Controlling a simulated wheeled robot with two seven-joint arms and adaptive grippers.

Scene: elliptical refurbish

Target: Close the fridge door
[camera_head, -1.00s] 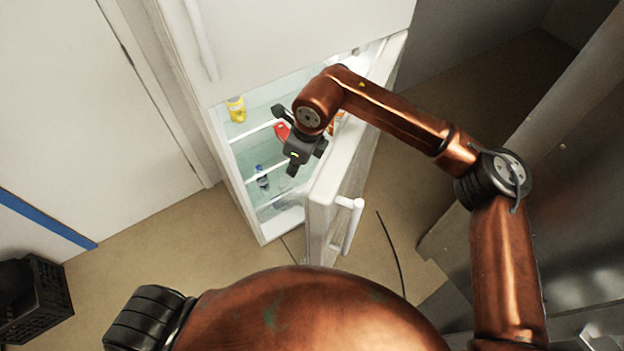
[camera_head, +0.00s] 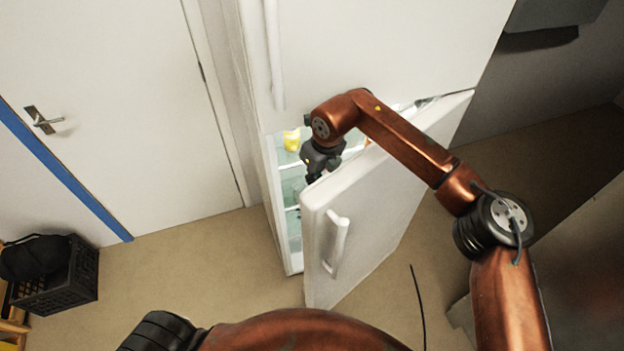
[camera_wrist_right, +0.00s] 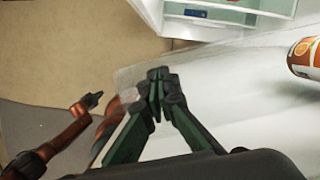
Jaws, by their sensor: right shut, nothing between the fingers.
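The fridge's lower door (camera_head: 385,205) is white with a bar handle (camera_head: 338,243) on its outer face. It stands partly open, hinged at the right, with a gap along its left side into the lit interior. My right gripper (camera_head: 311,178) is shut and empty, between the door's inner side and the fridge opening, by the door's top free corner. In the wrist view its fingertips (camera_wrist_right: 158,75) lie over the door's pale inner face (camera_wrist_right: 225,85); contact cannot be told. A dark-tipped copper arm, likely my left gripper (camera_wrist_right: 92,100), shows small at left.
A yellow item (camera_head: 291,139) stands on a shelf inside. An orange can (camera_wrist_right: 305,58) is by the door's inner side. The upper fridge door (camera_head: 375,50) is shut. A black crate (camera_head: 60,280) stands far left. Floor before the fridge is clear except a thin cable (camera_head: 417,300).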

